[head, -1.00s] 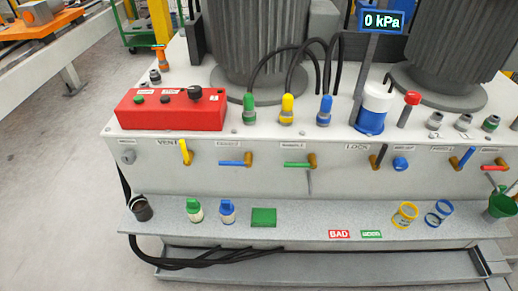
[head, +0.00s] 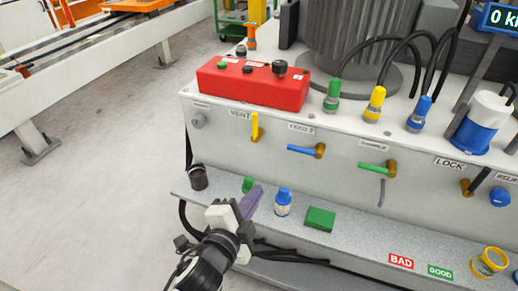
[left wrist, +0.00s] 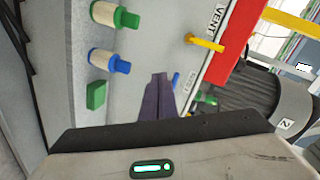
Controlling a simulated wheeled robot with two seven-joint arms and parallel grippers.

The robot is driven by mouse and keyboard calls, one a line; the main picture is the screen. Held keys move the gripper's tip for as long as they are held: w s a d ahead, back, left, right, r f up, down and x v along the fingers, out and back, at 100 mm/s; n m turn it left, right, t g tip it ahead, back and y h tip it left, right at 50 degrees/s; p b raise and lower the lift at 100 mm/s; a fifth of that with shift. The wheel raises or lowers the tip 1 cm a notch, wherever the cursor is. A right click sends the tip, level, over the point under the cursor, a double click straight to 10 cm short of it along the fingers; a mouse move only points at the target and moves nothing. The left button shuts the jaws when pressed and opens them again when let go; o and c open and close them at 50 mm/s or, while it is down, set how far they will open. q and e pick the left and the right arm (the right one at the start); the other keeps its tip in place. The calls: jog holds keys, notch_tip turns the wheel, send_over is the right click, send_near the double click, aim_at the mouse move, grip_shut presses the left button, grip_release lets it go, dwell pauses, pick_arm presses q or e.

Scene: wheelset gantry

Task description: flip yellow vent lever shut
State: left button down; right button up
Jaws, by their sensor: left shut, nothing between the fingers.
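The yellow vent lever (head: 255,126) stands upright on the front panel, just right of the VENT label (head: 240,114). In the left wrist view the yellow lever (left wrist: 205,43) sticks out beside the VENT label, above and right of my fingertips. My left gripper (head: 255,190) is shut and empty, with its purple fingers in front of the ledge, below the lever and apart from it. The shut fingertips also show in the left wrist view (left wrist: 159,77). The fingers partly hide a green-capped bottle (head: 248,184). My right gripper is not in view.
A blue-capped bottle (head: 283,202) and a green block (head: 320,219) stand on the ledge right of my gripper. A dark cup (head: 198,177) stands at its left end. A blue lever (head: 306,150) and a green lever (head: 377,168) are right of the vent lever. A red box (head: 253,85) sits above.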

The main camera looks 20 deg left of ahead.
aim_at(259, 132)
pick_arm(q)
jog(key=w+r+m+t+y+b, duration=0.1)
jog(key=w+r+m+t, duration=0.1)
jog(key=r, duration=0.5)
jog(key=shift+w+m+t, duration=0.4)
jog(key=shift+w+m, duration=0.45)
jog(key=shift+m, duration=0.25)
jog(key=w+a, duration=0.1)
jog(key=w, duration=0.2)
jog(key=w+a+b, duration=0.1)
jog(key=w, duration=0.3)
jog(key=w+a, duration=0.2)
jog(key=w, duration=0.2)
jog(key=shift+r, duration=0.1)
